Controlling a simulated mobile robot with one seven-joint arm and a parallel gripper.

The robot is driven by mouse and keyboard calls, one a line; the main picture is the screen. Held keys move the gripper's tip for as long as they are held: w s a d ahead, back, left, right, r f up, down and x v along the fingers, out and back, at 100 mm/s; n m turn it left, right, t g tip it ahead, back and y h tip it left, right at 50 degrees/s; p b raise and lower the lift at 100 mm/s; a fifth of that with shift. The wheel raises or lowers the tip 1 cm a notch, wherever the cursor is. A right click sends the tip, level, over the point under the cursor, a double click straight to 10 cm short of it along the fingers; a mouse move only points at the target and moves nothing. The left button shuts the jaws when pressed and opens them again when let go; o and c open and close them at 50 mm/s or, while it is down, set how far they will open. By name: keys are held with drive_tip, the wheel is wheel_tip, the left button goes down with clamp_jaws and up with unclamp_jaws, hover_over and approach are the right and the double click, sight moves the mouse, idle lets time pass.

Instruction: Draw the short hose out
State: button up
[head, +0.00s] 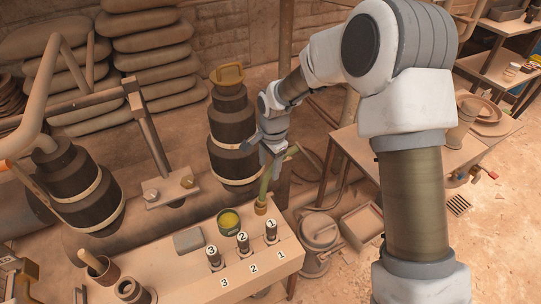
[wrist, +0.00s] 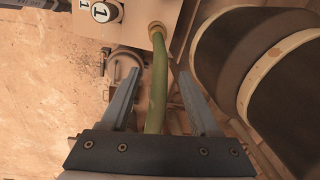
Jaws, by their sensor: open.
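A short green hose (head: 266,186) stands up from a brass-coloured socket (head: 261,207) at the back right corner of the bench. My gripper (head: 272,163) is at the hose's upper part and hides some of it. In the wrist view, the hose (wrist: 158,85) runs between the two spread fingers of my gripper (wrist: 157,73), with gaps on both sides. Its far end is in the round socket (wrist: 157,30). The fingers are open and hold nothing.
The bench (head: 190,275) carries numbered plugs (head: 242,243), a green tin (head: 229,222) and a grey block (head: 188,240). A dark banded barrel column (head: 232,140) stands close behind my gripper. A lidded pot (head: 319,232) stands on the floor to the right.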

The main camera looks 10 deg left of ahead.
sight(269, 171)
wheel_tip(269, 171, down, 5)
drive_tip(key=shift+w+a+b, duration=0.15)
drive_tip(key=shift+b, duration=0.4)
clamp_jaws()
